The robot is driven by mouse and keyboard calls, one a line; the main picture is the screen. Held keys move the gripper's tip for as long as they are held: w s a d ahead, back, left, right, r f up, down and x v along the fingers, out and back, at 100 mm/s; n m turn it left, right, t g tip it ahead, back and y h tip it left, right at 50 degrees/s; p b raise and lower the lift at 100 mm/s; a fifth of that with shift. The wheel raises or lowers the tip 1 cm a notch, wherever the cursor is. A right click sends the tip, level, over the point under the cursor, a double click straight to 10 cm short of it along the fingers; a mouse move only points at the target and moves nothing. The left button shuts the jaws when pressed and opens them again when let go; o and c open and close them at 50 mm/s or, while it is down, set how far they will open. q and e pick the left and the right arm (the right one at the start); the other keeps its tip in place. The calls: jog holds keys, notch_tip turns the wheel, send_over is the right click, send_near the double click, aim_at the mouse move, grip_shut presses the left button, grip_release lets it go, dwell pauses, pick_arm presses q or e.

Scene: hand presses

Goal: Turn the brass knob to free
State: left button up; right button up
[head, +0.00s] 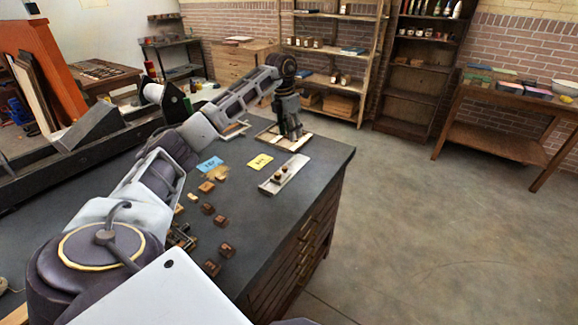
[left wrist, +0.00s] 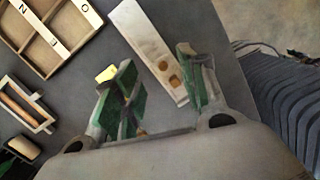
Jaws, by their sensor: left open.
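A long pale metal plate (head: 284,174) lies on the dark bench top near its right edge. Two small brass-coloured pieces (head: 278,177) stand on it; I cannot tell which is the knob or how it is turned. In the left wrist view the plate (left wrist: 140,32) runs past my fingers, with the brass-coloured pieces (left wrist: 168,73) showing between them. My left gripper (head: 291,135) is above the bench, pointing down, beyond the plate in the head view. In the left wrist view the gripper (left wrist: 158,88) is open, its green-padded fingers apart and empty. My right gripper is out of sight.
A wooden compartment tray (left wrist: 43,58) with letters and a small frame with a roller (left wrist: 22,108) lie nearby. A yellow card (head: 260,161), a blue card (head: 209,164) and several brown blocks (head: 220,221) lie on the bench. Open floor lies right.

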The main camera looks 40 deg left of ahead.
aim_at(285, 167)
pick_arm(q)
jog(key=shift+s+a+f+g+y, duration=0.15)
jog(key=shift+s+a+g, duration=0.15)
jog(key=shift+s, duration=0.35)
jog(key=shift+s+a+g+y, duration=0.2)
jog(key=shift+s+g, duration=0.2)
jog(key=shift+s, duration=0.2)
jog(key=shift+f, duration=0.15)
jog(key=shift+d+f+p, duration=0.15)
jog(key=shift+f+p, duration=0.25)
jog(key=shift+f, duration=6.4)
grip_shut()
